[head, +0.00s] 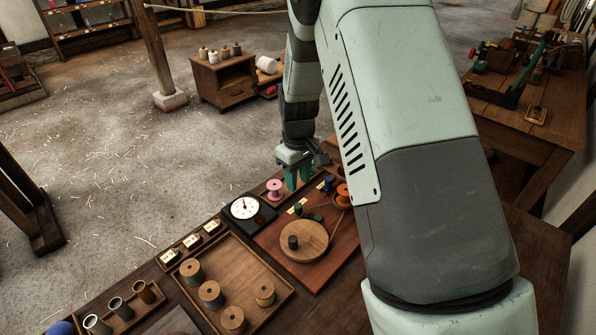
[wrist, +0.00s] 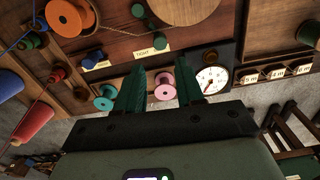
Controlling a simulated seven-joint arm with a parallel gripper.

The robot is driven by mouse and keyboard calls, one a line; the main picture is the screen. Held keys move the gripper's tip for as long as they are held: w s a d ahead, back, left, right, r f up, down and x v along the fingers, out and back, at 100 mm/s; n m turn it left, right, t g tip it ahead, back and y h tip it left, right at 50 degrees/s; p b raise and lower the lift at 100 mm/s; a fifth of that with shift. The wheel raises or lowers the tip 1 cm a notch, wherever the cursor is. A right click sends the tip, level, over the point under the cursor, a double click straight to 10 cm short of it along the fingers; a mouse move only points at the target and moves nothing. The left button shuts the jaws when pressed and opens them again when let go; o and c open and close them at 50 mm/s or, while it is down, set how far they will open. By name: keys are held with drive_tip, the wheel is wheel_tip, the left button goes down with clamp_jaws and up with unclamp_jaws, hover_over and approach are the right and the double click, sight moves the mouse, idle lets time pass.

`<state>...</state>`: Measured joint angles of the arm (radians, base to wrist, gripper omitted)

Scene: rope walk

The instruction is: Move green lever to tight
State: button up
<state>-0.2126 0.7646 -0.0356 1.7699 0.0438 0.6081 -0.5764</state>
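A small green knob (head: 298,208), seemingly the green lever's, shows on the reddish-brown board in the head view. In the wrist view a green knob (wrist: 138,11) stands near the top edge, just above a label (wrist: 152,53) that reads TIGHT; its lever arm is hard to make out. A second label (wrist: 96,63) lies to its left and is too small to read. My gripper (head: 297,182) points down at the board's far edge. In the wrist view its teal fingers (wrist: 160,68) are apart with nothing held between them, and the green knob is beyond their tips.
A pink spool (head: 274,189) stands close beside the fingers. A white dial (head: 244,208) is left of the board. A round wooden disc (head: 304,241) and an orange spool (head: 343,192) sit on the board. A tray (head: 269,284) of several spools is nearer. My arm hides the right side.

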sight(299, 205)
wheel_tip(299, 205, down, 10)
drive_tip(key=shift+f, duration=0.2)
idle(0.3)
drive_tip(key=shift+w+d, duration=0.1)
drive_tip(key=shift+w+d, duration=0.55)
drive_tip(key=shift+w, duration=0.35)
drive_tip(key=shift+w+d, duration=0.5)
drive_tip(key=shift+d, duration=0.2)
drive_tip(key=shift+w+d, duration=0.3)
drive_tip(key=shift+d, duration=0.4)
drive_tip(key=shift+a+r, duration=0.1)
drive_tip(key=shift+a, duration=0.1)
wheel_tip(299, 205, up, 7)
idle(0.4)
